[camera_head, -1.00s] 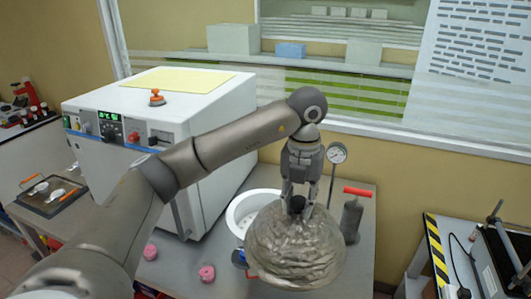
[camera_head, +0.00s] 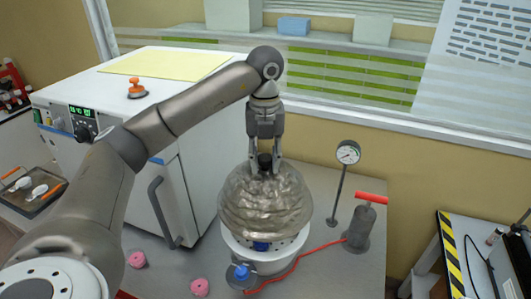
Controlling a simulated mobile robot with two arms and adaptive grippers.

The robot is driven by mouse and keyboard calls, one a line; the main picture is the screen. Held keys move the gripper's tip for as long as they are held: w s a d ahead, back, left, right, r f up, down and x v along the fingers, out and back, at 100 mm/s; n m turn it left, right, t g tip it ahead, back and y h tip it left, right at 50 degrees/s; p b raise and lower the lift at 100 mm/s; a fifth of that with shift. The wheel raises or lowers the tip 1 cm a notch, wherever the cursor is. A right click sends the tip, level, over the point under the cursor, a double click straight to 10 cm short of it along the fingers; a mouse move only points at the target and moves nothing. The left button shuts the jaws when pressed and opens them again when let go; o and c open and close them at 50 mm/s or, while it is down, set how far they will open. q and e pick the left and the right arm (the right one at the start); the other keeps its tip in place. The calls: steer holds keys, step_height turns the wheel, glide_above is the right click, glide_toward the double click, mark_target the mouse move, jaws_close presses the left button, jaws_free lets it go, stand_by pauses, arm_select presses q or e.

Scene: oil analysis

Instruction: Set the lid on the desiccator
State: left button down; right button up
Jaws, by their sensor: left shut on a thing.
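The lid (camera_head: 266,205) is a shiny, grey, wavy dome with a black knob on top. My left gripper (camera_head: 265,160) is shut on that knob from above, with the lid upright below it. The desiccator (camera_head: 262,258) is a white round base on the grey bench, with a blue stopcock (camera_head: 241,272) at its front. The lid is over the desiccator and hides its opening and most of its rim. I cannot tell whether the lid rests on the rim or is just above it. My right gripper is not in view.
A white oven (camera_head: 160,110) stands left of the desiccator. A pressure gauge (camera_head: 348,153) on a stand and a grey pump (camera_head: 361,225) with a red handle stand to the right. A red hose (camera_head: 305,257) runs across the bench. Pink pieces (camera_head: 137,259) lie at the front left.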

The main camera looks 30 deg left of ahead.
mark_target(265, 179)
arm_select(q)
steer(key=shift+f, duration=0.15)
step_height(265, 179, down, 2)
steer(key=shift+s+d+f+b, duration=0.1)
steer(key=shift+s+d+b, duration=0.05)
steer(key=shift+b, duration=0.85)
step_height(265, 179, down, 3)
steer(key=shift+r+b, duration=0.1)
steer(key=shift+b, duration=0.95)
steer(key=shift+f+b, duration=0.35)
steer(key=shift+f, duration=0.15)
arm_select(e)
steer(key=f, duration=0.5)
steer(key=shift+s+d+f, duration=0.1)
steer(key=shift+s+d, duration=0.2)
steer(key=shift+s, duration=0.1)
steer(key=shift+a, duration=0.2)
arm_select(q)
steer(key=shift+f+b, duration=0.4)
steer(key=shift+f, duration=0.2)
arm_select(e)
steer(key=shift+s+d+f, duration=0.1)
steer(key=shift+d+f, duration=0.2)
arm_select(q)
steer(key=c, duration=1)
jaws_free()
